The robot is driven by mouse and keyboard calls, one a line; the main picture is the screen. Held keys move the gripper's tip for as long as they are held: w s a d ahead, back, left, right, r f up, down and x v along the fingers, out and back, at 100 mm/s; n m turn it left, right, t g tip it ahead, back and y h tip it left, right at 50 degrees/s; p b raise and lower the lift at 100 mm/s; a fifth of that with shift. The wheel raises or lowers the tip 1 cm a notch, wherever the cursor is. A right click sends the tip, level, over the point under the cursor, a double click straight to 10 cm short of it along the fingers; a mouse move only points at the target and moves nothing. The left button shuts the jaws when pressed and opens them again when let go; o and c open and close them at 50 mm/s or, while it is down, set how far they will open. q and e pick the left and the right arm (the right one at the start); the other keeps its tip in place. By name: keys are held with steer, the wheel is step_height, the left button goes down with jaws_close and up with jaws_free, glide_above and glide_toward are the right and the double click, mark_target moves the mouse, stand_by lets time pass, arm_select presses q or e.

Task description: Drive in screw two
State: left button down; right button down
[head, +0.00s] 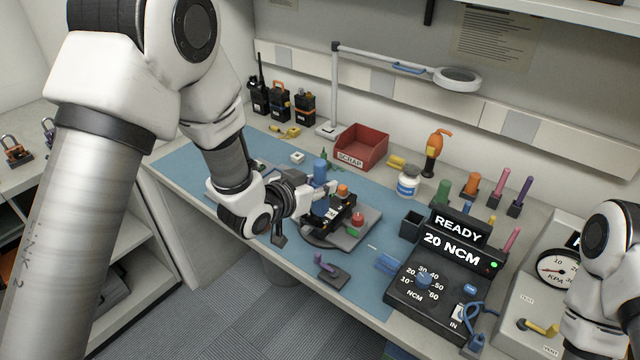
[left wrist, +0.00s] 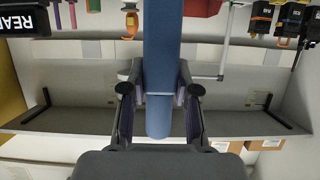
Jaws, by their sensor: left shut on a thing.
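My left gripper (head: 322,198) is shut on a blue cylindrical driver (head: 320,171). In the left wrist view the blue driver (left wrist: 162,60) runs between the two fingers of the left gripper (left wrist: 160,98). In the head view it stands roughly upright over the black radio parts on a grey work plate (head: 368,226). An orange knob (head: 343,190) and a red knob (head: 357,219) show beside the gripper. The driver's tip and screw two are hidden or too small to tell. The driver station (head: 434,284) reads READY and 20 NCM, with a green light. My right gripper is out of view.
A red SCRAP bin (head: 361,147) and a lamp stand (head: 334,90) are behind the work plate. A purple-handled tool (head: 326,266) lies in front on the blue mat (head: 352,288). A pressure gauge (head: 557,268) is at right.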

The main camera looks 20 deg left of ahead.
mark_target(316, 167)
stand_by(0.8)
arm_select(q)
steer(key=shift+r+p, duration=2.05)
steer(key=shift+r, duration=0.45)
